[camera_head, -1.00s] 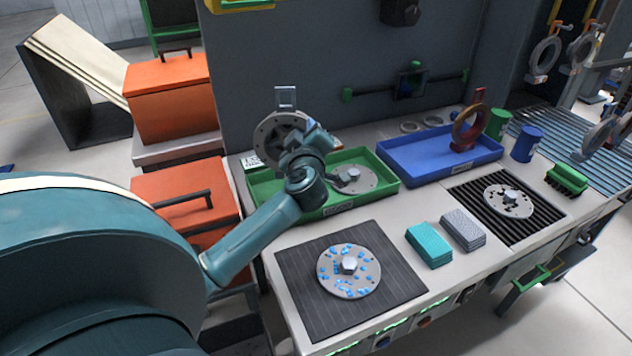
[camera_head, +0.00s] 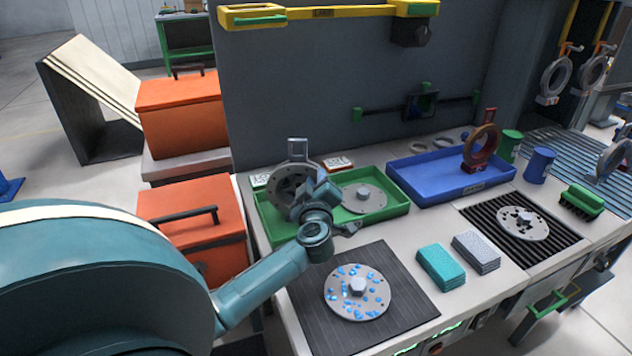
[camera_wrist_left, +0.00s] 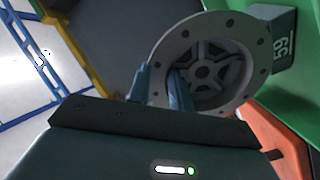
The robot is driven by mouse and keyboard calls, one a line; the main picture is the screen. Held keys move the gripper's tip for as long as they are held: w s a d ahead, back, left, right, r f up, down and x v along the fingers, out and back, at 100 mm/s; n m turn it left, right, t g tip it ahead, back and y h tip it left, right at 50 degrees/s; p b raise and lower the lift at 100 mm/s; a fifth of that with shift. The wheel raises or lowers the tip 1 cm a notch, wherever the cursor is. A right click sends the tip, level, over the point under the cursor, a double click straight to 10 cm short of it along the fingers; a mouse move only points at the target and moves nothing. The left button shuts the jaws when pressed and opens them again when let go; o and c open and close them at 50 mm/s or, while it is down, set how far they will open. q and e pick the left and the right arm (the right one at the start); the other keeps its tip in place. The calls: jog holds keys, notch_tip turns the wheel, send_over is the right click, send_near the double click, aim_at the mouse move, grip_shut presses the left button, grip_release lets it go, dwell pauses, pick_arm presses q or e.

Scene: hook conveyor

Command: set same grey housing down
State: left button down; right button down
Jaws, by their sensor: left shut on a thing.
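My left gripper (camera_head: 322,192) is shut on the grey housing (camera_head: 284,187), a round flanged disc with a square loop on top. The housing stands roughly upright at the left part of the green tray (camera_head: 380,211); I cannot tell whether it touches the tray floor. The left wrist view shows the gripper fingers (camera_wrist_left: 160,88) at the rim of the housing (camera_wrist_left: 238,35), with its spoked centre and bolt holes facing the camera. Another grey housing (camera_head: 362,200) lies flat in the tray to the right. My right gripper is not in view.
A housing with blue spots (camera_head: 345,306) lies on the dark mat (camera_head: 412,302) in front. A blue tray (camera_head: 425,180) holds a reddish ring (camera_head: 481,147). Orange boxes (camera_head: 180,115) stand left.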

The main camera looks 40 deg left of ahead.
pick_arm(q)
jog(key=c, duration=1.7)
grip_release()
jog(key=shift+f, duration=0.15)
jog(key=o, duration=0.4)
jog(key=shift+o, duration=0.2)
jog(key=v, duration=1.2)
